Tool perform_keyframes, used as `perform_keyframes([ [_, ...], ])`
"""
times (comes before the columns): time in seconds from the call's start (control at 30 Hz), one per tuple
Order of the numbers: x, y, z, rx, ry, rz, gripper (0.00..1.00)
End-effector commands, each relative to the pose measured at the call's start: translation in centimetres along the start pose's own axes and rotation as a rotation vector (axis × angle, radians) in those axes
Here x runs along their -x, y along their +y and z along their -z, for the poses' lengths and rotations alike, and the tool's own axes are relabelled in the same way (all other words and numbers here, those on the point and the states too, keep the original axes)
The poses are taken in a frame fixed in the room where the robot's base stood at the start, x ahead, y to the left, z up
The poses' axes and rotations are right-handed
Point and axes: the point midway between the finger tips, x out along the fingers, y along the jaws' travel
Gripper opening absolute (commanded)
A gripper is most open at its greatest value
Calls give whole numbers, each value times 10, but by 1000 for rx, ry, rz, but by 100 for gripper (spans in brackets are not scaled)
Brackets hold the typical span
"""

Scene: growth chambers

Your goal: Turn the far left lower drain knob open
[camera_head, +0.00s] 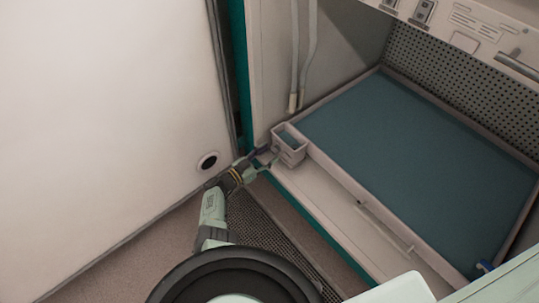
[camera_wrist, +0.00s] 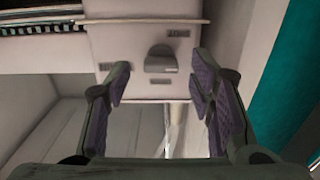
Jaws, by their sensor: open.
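In the wrist view, a dark grey drain knob (camera_wrist: 160,58) sits on a pale panel (camera_wrist: 130,45) with small labels above right and below it. My gripper (camera_wrist: 160,78) is open, with its purple-padded fingers apart on the left and right of the knob in the picture. Nothing is between the pads that I can see to be gripped; whether they touch the knob cannot be told. In the head view, my gripper (camera_head: 263,161) is at the chamber's front left corner, beside a small pale box (camera_head: 290,153). The knob is hidden there.
A teal-floored tray (camera_head: 420,150) fills the chamber behind a pale front ledge (camera_head: 335,215) with a thin bar handle (camera_head: 385,227). A small blue part (camera_head: 485,266) shows at the tray's near right corner. A white wall (camera_head: 110,120) stands close on the left. Two hoses (camera_head: 293,70) hang above the box.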

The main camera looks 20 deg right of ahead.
Motion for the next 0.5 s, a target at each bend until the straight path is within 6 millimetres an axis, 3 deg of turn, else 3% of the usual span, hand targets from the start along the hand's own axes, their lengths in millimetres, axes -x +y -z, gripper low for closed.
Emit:
perform_keyframes([
  [0.13,-10,0,0,0,1,1,49],
  [0.4,-11,0,1,0,1,2,49],
  [0.5,-11,0,0,0,0,2,44],
])
